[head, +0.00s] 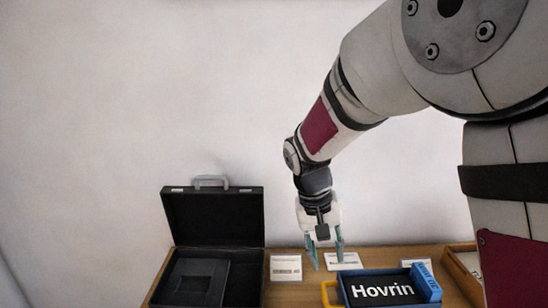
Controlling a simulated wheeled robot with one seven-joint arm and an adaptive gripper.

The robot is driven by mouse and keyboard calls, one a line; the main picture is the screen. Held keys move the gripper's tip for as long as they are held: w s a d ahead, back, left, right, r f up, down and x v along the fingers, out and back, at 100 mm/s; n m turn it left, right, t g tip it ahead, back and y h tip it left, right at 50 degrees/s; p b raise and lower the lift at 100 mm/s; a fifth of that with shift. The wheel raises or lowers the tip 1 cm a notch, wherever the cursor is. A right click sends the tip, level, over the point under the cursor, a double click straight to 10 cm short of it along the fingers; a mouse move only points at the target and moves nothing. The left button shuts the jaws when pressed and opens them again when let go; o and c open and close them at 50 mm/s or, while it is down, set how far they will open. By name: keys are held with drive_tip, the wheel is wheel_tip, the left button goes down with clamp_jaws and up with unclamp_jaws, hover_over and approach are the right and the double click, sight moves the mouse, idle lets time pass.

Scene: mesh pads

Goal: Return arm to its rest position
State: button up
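My arm reaches down from the upper right in the head view. My gripper (326,250) hangs over the back of the wooden table (283,296), pointing down. Its two teal fingers are apart, with nothing visible between them. It is in front of a white card (344,264) and behind the blue-rimmed tray marked Hovrin (432,284). I cannot tell how high the fingertips are above the table.
An open black case (212,220) stands at the left with a dark square piece (200,277) inside. Another white card (286,268) lies beside it. A yellow handle (327,292) is at the tray's left. A wooden box (462,272) is at the right. A plain wall is behind.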

drive_tip(key=s+d+r+t+y, duration=0.1)
drive_tip(key=s+d+r, duration=0.1)
drive_tip(key=s+r, duration=0.2)
drive_tip(key=s+d+r+t, duration=0.2)
drive_tip(key=s+d+r, duration=0.1)
drive_tip(key=s, duration=0.7)
drive_tip(key=s+d+r+t+y, duration=0.1)
drive_tip(key=s+d+r+t, duration=0.1)
drive_tip(key=s+r, duration=0.4)
drive_tip(key=shift+s+d+n+y, duration=0.3)
drive_tip(key=shift+s+d, duration=0.05)
drive_tip(key=shift+s, duration=0.75)
idle(0.4)
